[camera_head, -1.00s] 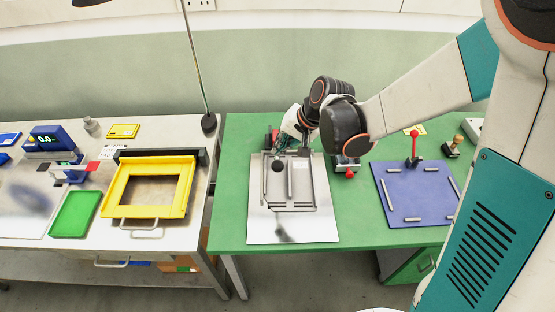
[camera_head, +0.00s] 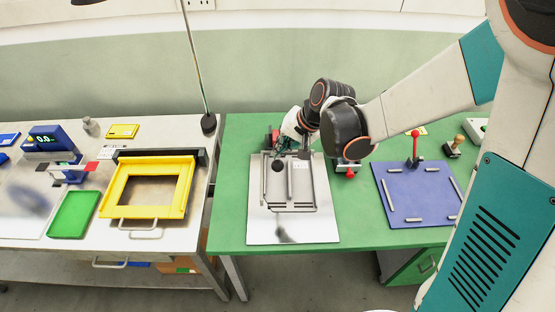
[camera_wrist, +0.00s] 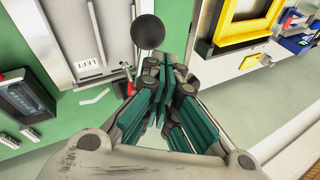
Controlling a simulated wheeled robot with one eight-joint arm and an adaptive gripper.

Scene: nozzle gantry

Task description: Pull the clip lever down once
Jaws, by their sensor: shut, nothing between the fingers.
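My gripper (camera_head: 284,147) is above the back edge of the silver plate fixture (camera_head: 262,228) on the green table. In the wrist view its teal-padded fingers (camera_wrist: 167,72) are shut and empty. A black ball knob (camera_head: 277,166) stands over the fixture; in the wrist view the knob (camera_wrist: 147,32) is just beyond the fingertips, seemingly apart from them. A small red-handled part (camera_wrist: 130,88) is beside the left finger in the wrist view. Which part is the clip lever is not clear. My wrist hides part of the fixture's back.
A blue plate with bars (camera_head: 408,205) and a red-knobbed upright lever (camera_head: 415,142) stands to the right. A red-ended part (camera_head: 349,168) lies between them. A yellow frame (camera_head: 113,190) sits on the left table. The front strip of the green table is clear.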

